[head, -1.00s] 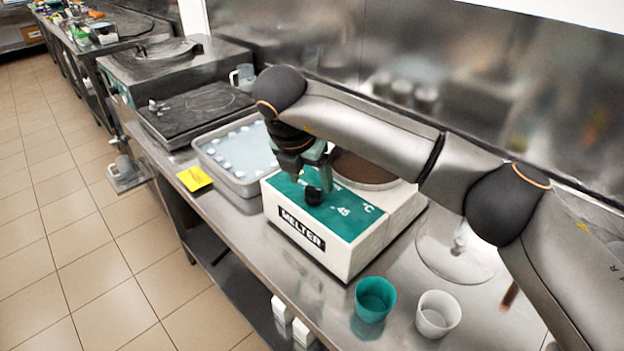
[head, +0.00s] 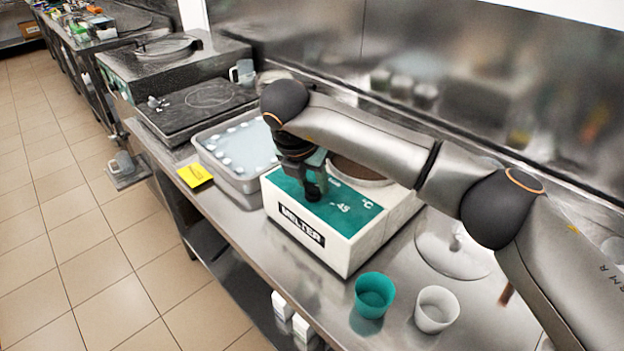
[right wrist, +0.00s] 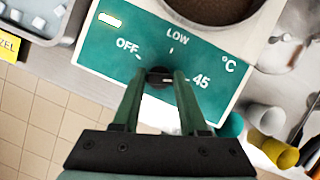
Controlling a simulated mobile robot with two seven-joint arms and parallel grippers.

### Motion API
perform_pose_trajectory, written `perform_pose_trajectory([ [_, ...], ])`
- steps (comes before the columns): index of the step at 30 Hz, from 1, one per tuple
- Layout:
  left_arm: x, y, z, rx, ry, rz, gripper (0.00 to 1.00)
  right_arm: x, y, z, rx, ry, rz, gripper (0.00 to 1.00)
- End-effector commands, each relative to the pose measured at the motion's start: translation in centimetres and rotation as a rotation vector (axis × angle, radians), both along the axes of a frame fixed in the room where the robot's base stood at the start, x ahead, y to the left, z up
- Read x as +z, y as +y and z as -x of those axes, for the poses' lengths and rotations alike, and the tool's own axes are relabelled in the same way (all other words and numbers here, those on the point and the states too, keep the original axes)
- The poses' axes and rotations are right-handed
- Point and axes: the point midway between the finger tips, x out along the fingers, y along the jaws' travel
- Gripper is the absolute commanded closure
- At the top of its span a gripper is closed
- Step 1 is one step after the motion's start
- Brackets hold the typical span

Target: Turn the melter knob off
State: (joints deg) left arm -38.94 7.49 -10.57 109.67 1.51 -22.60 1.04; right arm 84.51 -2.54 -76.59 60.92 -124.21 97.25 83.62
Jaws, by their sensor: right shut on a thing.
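The melter (head: 350,243) is a white box with a green top panel on the steel counter. Its black knob (head: 313,193) sits on the panel; in the right wrist view the knob (right wrist: 158,77) lies among the marks OFF, LOW and 45 °C. My right gripper (head: 312,183) reaches down from above and is shut on the knob; its two green fingers (right wrist: 160,84) flank it in the right wrist view. A light line on the knob shows, but which mark it points to I cannot tell. My left gripper is not in view.
A teal cup (head: 374,295) and a white cup (head: 436,309) stand in front of the melter. A clear lid (head: 455,262) lies to its right. A metal tray (head: 237,180) and a yellow label (head: 195,175) are to its left.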

Motion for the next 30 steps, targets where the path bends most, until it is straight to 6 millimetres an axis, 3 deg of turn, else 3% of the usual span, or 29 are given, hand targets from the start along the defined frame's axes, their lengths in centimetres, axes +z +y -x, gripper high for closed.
perform_pose_trajectory([
  [6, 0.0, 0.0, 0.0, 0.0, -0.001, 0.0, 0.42, 0.0, 0.0, 0.0, 0.0, 0.0, 0.0, 1.0],
  [17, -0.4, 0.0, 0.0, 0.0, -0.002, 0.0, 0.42, -0.1, -0.1, 0.0, 0.023, -0.001, -0.001, 1.0],
  [30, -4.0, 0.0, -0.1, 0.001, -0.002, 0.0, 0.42, -0.4, -0.2, 0.0, 0.308, -0.003, 0.0, 1.0],
])
